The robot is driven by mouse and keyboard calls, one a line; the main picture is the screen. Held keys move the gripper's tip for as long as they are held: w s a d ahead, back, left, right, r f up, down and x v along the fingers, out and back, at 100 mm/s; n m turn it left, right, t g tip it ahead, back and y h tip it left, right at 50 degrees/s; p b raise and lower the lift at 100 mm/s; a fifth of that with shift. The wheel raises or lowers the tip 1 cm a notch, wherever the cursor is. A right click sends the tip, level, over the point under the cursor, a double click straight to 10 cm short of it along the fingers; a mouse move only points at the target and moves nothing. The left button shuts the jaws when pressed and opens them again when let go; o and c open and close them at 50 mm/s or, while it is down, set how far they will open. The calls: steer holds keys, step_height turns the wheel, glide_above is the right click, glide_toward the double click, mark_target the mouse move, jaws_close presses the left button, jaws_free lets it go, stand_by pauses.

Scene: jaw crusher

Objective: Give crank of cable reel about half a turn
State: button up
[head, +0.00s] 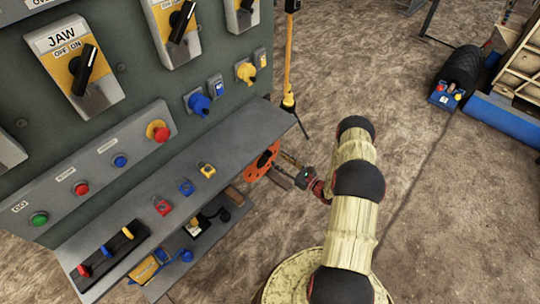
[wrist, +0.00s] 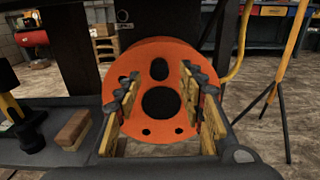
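The cable reel (head: 262,160) shows as an orange disc beside the lower shelf in the head view. In the wrist view the reel's orange face (wrist: 152,55) is straight ahead, with a large dark centre opening and several smaller dark holes. I cannot clearly make out a crank handle on it; the fingers cover parts of both sides. My gripper (head: 283,169) is in front of the reel. In the wrist view my gripper (wrist: 160,88) is open, one finger on each side of the reel's centre, with nothing seen between them. I cannot tell whether the fingers touch the reel.
The grey control panel (head: 130,85) and its ledge (head: 120,212) stand to the left. A lower shelf (head: 205,262) holds a yellow device (head: 146,270). A wooden block (wrist: 73,130) lies left of the gripper. A yellow tripod (wrist: 287,60) stands at right. Open floor (head: 440,200) lies right of my arm.

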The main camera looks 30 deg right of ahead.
mark_target(271, 155)
steer(key=b+x, duration=0.1)
steer(key=x, duration=0.5)
steer(key=shift+b, duration=0.3)
steer(key=shift+c, duration=1)
steer(key=c, duration=0.8)
jaws_close()
